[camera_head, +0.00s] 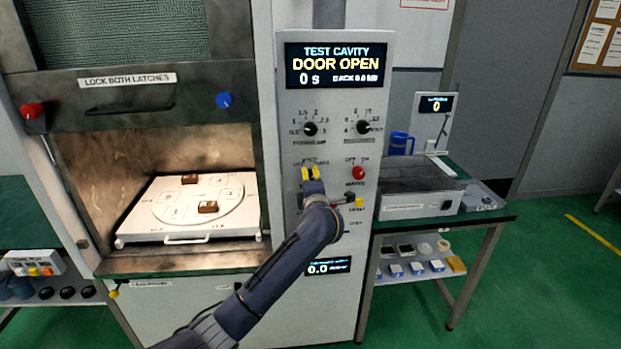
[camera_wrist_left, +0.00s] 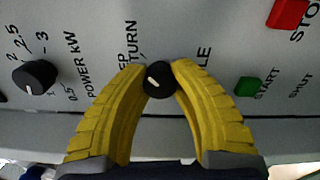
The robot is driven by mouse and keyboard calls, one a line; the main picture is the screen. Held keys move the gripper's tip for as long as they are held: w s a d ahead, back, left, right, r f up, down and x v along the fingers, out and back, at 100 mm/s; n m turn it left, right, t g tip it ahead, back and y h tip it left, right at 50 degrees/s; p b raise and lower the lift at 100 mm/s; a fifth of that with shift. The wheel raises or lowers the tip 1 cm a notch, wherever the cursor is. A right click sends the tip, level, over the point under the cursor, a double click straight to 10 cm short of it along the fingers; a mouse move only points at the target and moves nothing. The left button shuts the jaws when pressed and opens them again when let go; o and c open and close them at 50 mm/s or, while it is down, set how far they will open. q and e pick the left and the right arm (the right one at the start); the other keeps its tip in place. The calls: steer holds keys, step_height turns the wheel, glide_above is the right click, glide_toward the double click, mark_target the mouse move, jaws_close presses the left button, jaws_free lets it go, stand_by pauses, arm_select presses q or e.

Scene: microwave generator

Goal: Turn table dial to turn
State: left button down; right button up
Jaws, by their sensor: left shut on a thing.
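My left gripper (camera_head: 311,174) is up against the control panel (camera_head: 290,110) in the head view. In the left wrist view its yellow fingers (camera_wrist_left: 158,75) are closed on a small black dial (camera_wrist_left: 159,79) with a pale pointer line. The lettering beside the dial is partly hidden by the fingers; "TURN" and "LE" can be read. In the head view the fingers cover this dial. The turntable (camera_head: 165,212) lies in the open cavity, on a white tray, with two brown blocks (camera_head: 190,179) on it. My right gripper is in neither view.
Two black knobs (camera_head: 310,129) (camera_head: 363,127) sit above on the panel. The power knob (camera_wrist_left: 34,77), a green start button (camera_wrist_left: 247,86) and a red button (camera_wrist_left: 287,13) show close by. The display (camera_head: 335,65) reads DOOR OPEN, 0 s.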

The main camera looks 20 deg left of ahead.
arm_select(q)
steer(key=c, duration=1)
jaws_free()
steer(key=shift+o, duration=0.2)
steer(key=v, duration=1.2)
